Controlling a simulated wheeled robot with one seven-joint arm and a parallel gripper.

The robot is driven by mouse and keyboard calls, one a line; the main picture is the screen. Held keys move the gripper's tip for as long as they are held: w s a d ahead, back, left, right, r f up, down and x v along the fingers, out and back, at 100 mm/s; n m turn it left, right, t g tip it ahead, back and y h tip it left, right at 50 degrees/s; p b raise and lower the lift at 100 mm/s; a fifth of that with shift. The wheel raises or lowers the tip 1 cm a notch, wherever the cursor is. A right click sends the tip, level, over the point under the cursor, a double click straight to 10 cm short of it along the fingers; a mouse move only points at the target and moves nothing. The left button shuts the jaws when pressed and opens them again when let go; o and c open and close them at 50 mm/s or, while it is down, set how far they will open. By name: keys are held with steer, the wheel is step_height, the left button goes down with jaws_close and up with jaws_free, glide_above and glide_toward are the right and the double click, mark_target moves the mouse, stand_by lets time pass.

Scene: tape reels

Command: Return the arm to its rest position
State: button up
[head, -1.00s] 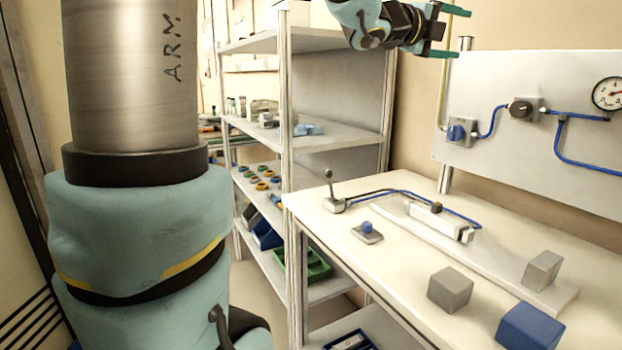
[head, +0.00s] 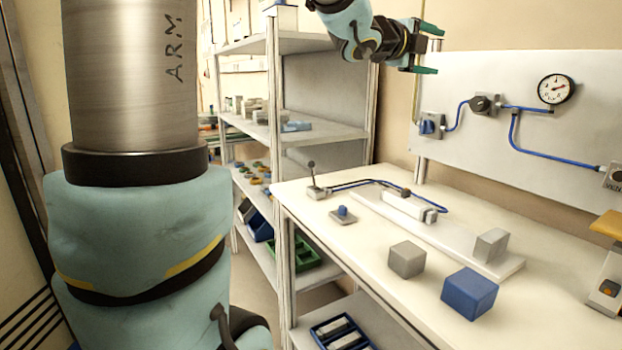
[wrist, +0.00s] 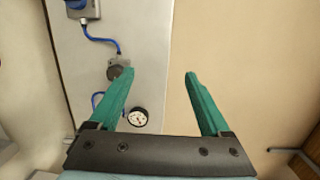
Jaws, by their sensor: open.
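My gripper (head: 428,47) is raised in the air at the top of the head view, in front of the wall and near the upper left end of the white panel. Its two green fingers are spread apart. In the wrist view my gripper (wrist: 160,74) shows nothing between its fingers but panel edge and beige wall. My arm's teal upper link and the metal column marked ARM fill the left of the head view.
A white workbench (head: 400,300) holds a grey block (head: 407,259), a blue block (head: 470,293) and a lever (head: 315,183). A panel (head: 560,130) with a gauge (head: 555,88) and blue hoses stands behind. A shelf unit (head: 275,130) stands left of the bench.

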steer(key=w+a+f+n+y, duration=0.3)
steer(key=a+f+n+y, duration=0.6)
steer(key=a+f+n, duration=0.75)
steer(key=s+a+f+n+g+y, duration=0.4)
steer(key=s+a+f+n, duration=0.25)
steer(key=a+f, duration=0.55)
steer(key=s+a+f+n+g, duration=0.3)
steer(key=s+f+n+g, duration=0.15)
steer(key=s+f, duration=0.6)
step_height(320, 180, down, 21)
steer(key=s+b, duration=0.3)
steer(key=b, duration=2)
step_height(320, 180, up, 25)
steer(key=p, duration=2.5)
steer(key=shift+w+y, duration=0.2)
steer(key=shift+y, duration=0.1)
